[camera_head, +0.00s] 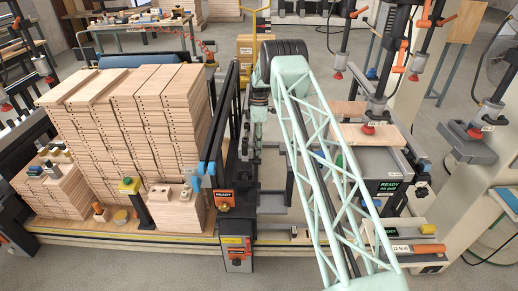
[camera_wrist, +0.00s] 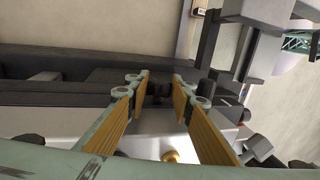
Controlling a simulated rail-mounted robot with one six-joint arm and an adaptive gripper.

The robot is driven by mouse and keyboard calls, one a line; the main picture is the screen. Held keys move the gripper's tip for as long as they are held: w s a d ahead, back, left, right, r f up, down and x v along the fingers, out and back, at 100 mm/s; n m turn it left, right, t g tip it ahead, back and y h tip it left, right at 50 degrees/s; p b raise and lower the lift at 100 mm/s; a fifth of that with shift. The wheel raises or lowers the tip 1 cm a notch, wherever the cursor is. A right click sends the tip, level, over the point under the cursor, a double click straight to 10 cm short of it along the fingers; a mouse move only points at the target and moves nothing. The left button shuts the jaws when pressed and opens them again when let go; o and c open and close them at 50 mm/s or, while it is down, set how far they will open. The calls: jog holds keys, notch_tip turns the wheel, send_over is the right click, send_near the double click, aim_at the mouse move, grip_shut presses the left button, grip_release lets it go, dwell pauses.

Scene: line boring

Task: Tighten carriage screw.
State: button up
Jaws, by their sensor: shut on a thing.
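My gripper (camera_wrist: 160,82) shows in the wrist view with its two yellow-padded fingers reaching away from the camera. Its fingertips stand a little apart, around a small dark knob-like part (camera_wrist: 159,90) that looks like the carriage screw. The contact itself is hard to see. The dark carriage or rail (camera_wrist: 60,92) runs across behind and left of the fingertips. In the head view, my gripper (camera_head: 257,116) is small and partly hidden at the dark boring machine (camera_head: 233,160), beyond my mint lattice arm. The screw cannot be made out there.
A tall stack of drilled wooden boards (camera_head: 135,110) stands left of the machine. A torque driver marked 12 N·m (camera_head: 420,248) lies on a stand at lower right. A display reading READY (camera_head: 389,186) is above it. Drill heads stand along the right.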

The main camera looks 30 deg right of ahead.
jog(key=shift+f+g+y+b, duration=0.1)
jog(key=shift+g+y+b, duration=0.25)
jog(key=shift+g, duration=0.35)
jog(key=shift+w+g+y+b, duration=0.1)
jog(key=shift+g+y+b, duration=0.5)
jog(key=shift+b, duration=0.7)
dwell(0.4)
jog(key=o, duration=0.9)
jog(key=shift+h, duration=0.25)
jog(key=shift+r, duration=5.05)
